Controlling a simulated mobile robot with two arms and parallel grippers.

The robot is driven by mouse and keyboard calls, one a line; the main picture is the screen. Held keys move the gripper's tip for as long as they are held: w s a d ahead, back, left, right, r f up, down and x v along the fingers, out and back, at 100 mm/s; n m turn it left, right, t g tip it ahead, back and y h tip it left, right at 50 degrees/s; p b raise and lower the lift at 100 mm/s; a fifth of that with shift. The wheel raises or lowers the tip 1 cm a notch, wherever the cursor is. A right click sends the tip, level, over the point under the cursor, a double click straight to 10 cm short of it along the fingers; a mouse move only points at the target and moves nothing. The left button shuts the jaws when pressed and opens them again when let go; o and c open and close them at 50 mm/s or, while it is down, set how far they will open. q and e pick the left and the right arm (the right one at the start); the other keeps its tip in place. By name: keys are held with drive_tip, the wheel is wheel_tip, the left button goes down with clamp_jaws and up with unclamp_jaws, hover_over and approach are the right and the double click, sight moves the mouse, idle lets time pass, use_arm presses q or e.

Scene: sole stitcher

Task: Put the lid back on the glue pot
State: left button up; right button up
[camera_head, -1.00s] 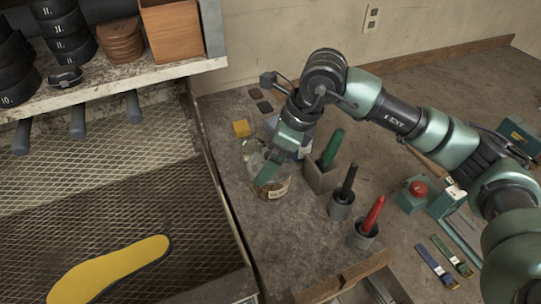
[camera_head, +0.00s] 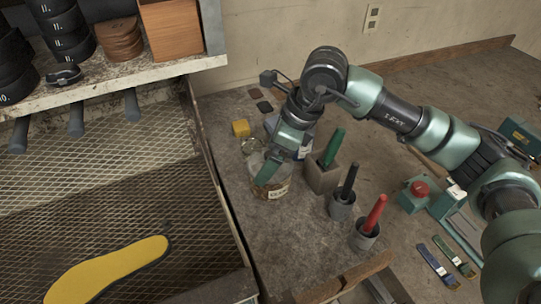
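The glue pot (camera_head: 276,190) is a glass jar with a pale label and amber contents, standing on the grey bench. My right gripper (camera_head: 266,178) is directly over the pot's mouth, its fingers pointing down and hiding most of the top. I cannot tell whether the fingers are open or shut, or whether they hold anything. A round, pale metallic disc, which looks like the lid (camera_head: 251,146), lies on the bench just behind the pot, partly beside my gripper. My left gripper is not in view.
Close right of the pot stand a block with a green-handled tool (camera_head: 332,149), a cup with a black handle (camera_head: 342,206) and a cup with a red handle (camera_head: 365,236). A yellow block (camera_head: 241,128) sits behind. A mesh rack with a yellow sole (camera_head: 108,272) is left.

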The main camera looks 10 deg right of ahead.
idle(0.3)
drive_tip(key=o, duration=1)
drive_tip(key=shift+r, duration=0.1)
drive_tip(key=shift+r+p, duration=1.55)
drive_tip(key=shift+r, duration=1.95)
clamp_jaws()
